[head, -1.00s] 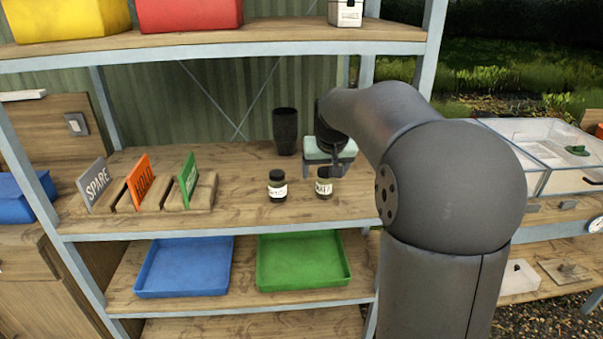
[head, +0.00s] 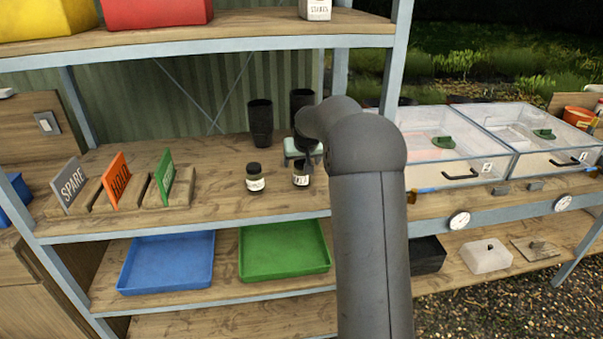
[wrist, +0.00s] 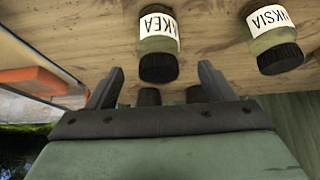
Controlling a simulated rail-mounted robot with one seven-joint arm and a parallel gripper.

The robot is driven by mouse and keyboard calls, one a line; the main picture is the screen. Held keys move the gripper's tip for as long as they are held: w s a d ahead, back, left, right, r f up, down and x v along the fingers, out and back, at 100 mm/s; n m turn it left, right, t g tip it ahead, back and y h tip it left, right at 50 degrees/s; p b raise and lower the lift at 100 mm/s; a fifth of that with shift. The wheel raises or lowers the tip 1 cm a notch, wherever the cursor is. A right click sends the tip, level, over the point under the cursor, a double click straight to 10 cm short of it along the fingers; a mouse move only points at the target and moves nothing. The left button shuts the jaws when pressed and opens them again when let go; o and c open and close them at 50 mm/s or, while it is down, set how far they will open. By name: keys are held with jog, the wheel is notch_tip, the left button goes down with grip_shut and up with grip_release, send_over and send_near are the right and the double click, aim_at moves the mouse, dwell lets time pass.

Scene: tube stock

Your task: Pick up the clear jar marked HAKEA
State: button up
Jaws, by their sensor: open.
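The HAKEA jar (wrist: 158,48) has a dark lid, greenish contents and a white label with its end letters readable in the wrist view. It stands on the middle shelf, the right one of two jars in the head view (head: 300,175). My gripper (wrist: 162,72) is open, its fingertips either side of the jar's lid in the picture; whether they are level with it I cannot tell. In the head view my gripper (head: 306,158) is just behind the jar, partly hidden by my arm. A similar jar (wrist: 268,35), label ending NKSIA, stands beside it, also in the head view (head: 255,178).
Two dark cups (head: 260,122) stand behind the jars. Sign holders marked SPARE (head: 72,183) and HOLD (head: 118,180), plus a green one (head: 165,177), are at left. Blue (head: 168,262) and green (head: 285,250) trays lie on the shelf below. Clear-lidded boxes (head: 450,150) stand right.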

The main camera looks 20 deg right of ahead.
aim_at(302, 163)
jog(key=p+x, duration=0.1)
jog(key=x, duration=0.4)
jog(key=shift+f+p, duration=0.1)
jog(key=shift+p, duration=0.2)
jog(key=shift+s, duration=0.1)
jog(key=c, duration=1.2)
jog(key=shift+o, duration=0.2)
